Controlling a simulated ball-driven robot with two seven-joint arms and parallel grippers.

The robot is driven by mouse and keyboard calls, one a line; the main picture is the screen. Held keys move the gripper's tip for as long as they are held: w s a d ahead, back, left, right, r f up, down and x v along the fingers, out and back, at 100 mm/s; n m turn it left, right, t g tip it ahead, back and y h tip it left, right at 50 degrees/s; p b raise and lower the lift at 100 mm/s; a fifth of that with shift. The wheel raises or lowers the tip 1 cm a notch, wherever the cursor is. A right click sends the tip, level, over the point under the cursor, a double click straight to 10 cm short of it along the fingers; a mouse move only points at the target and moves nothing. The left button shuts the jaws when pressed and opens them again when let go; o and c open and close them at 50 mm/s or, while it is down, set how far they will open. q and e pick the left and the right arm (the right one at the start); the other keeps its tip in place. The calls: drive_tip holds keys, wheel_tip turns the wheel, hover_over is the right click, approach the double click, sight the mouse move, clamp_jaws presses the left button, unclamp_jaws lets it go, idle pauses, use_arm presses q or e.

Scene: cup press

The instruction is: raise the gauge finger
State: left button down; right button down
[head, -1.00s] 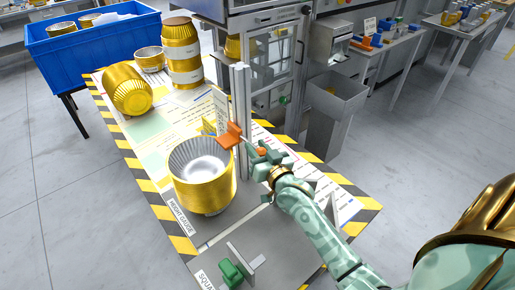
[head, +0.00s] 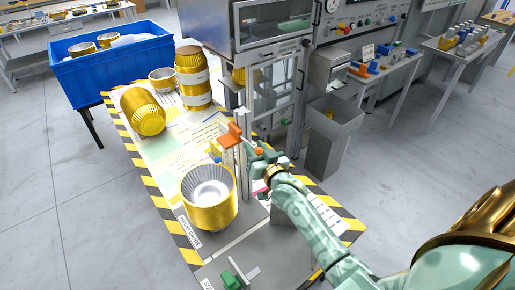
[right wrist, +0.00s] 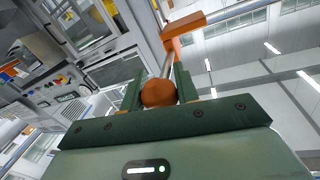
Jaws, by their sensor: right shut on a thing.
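The orange gauge finger (head: 230,137) sits near the top of the upright metal post of the height gauge (head: 247,180). A fluted gold cup (head: 210,212) with a silvery inside stands open side up below the finger, clearly apart from it. My right gripper (head: 259,154) is at the right of the post, shut on the finger's round orange knob. In the right wrist view the knob (right wrist: 158,93) sits between the two jaws, and the orange finger (right wrist: 184,32) shows beyond it. My left gripper is not in view.
A glass-doored press (head: 275,80) stands behind the post. Gold cups, one lying on its side (head: 143,111), and a tall gold stack (head: 194,78) are at the back left. A blue crate (head: 108,68) is beyond. A green-handled fixture (head: 233,277) is at the front.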

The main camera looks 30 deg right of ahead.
drive_tip(key=shift+w+r, duration=0.1)
drive_tip(key=shift+r, duration=0.25)
drive_tip(key=c, duration=1.1)
unclamp_jaws()
drive_tip(key=shift+o, duration=0.2)
drive_tip(key=shift+s+f, duration=0.15)
drive_tip(key=shift+s, duration=0.05)
drive_tip(key=s+a+p, duration=0.2)
drive_tip(key=s, duration=1.4)
